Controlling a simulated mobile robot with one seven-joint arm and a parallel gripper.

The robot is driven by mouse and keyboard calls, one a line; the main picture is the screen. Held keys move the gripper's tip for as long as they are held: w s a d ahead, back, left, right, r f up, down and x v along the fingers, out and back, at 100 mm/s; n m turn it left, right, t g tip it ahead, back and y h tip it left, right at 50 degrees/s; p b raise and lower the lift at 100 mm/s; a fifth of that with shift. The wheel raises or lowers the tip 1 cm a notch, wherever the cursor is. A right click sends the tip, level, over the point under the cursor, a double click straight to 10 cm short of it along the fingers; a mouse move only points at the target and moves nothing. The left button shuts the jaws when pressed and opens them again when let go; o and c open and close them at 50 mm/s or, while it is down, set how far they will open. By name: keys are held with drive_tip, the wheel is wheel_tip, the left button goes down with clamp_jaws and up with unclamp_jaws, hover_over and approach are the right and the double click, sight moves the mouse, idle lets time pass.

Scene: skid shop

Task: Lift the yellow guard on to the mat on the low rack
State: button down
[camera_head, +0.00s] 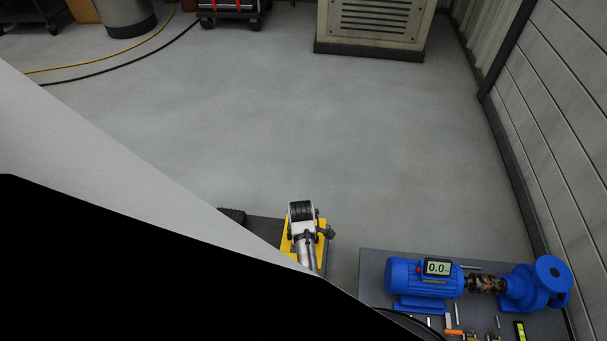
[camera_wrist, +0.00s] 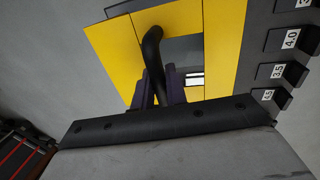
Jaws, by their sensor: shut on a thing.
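The yellow guard (camera_wrist: 225,50) fills the top of the wrist view, with yellow panels around an opening and a black curved handle (camera_wrist: 152,48). My gripper (camera_wrist: 160,86) has its two dark purple fingers on either side of this handle and is shut on it. In the head view the guard (camera_head: 286,244) shows only as yellow patches around my wrist, which hides most of it. A dark grey surface (camera_head: 262,229) lies beside it on the left, partly covered by my own body. I cannot make out the mat or tell whether this surface is the low rack.
Dark tabs labelled with numbers (camera_wrist: 285,40) line a grey surface right of the guard. A blue motor (camera_head: 425,278) and blue pump (camera_head: 535,285) stand on a grey base at lower right, near the wall. The floor beyond is clear up to a beige cabinet (camera_head: 370,28).

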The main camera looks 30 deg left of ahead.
drive_tip(key=c, duration=0.9)
unclamp_jaws()
drive_tip(key=shift+f, duration=0.1)
drive_tip(key=shift+o, duration=0.2)
wheel_tip(320, 180, up, 8)
drive_tip(key=p, duration=0.8)
